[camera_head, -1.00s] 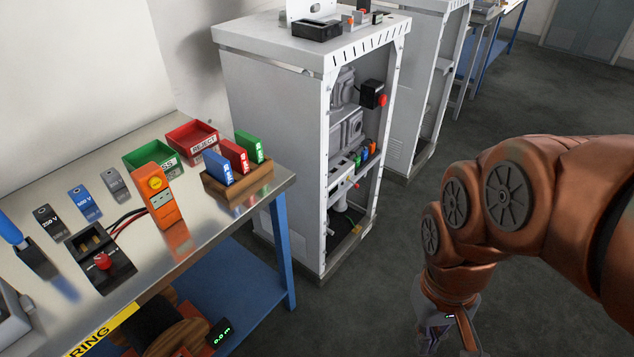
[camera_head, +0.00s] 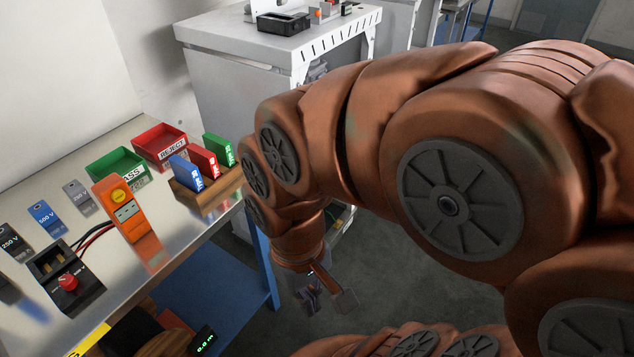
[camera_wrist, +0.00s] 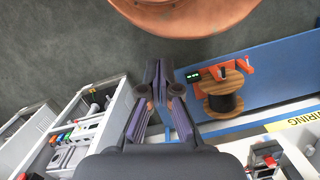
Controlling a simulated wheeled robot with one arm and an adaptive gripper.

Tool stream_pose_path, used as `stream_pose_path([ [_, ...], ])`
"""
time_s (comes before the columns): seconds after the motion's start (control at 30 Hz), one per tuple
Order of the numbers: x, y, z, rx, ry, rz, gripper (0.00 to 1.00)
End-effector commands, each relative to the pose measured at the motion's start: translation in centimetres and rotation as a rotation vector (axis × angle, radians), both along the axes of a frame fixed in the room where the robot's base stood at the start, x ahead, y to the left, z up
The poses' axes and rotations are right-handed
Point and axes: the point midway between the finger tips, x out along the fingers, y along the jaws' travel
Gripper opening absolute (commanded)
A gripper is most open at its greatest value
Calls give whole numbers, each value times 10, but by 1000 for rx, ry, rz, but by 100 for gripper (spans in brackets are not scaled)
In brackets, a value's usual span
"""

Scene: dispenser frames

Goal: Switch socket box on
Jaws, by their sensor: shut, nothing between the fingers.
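A black box with a red knob (camera_head: 68,282) and two slots stands at the front left of the metal table; it looks like the socket box. Red and black leads run from it to an orange meter (camera_head: 120,208). The knob's setting is too small to tell. In the wrist view the box (camera_wrist: 268,158) shows at the lower right. My gripper (camera_head: 309,297) hangs past the table's right end, over the floor and below the table top, well apart from the box. In the wrist view my gripper (camera_wrist: 158,72) is shut and empty.
Green (camera_head: 116,168) and red (camera_head: 160,142) trays and a wooden holder (camera_head: 208,190) with coloured blocks stand along the table. A grey cabinet (camera_head: 225,70) stands behind. A cable reel (camera_wrist: 222,104) sits on the blue lower shelf (camera_wrist: 285,70). The floor at right is partly free.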

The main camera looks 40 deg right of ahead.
Motion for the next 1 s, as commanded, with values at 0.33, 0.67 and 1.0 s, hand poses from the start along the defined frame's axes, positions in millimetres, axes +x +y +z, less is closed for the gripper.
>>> stream_pose_path([
  [0.33, 50, -35, -35, -71, -101, 20, 0],
  [0.67, 197, -179, -105, -363, -380, 209, 0],
  [1.0, 307, -322, -167, -665, -545, 559, 0],
])
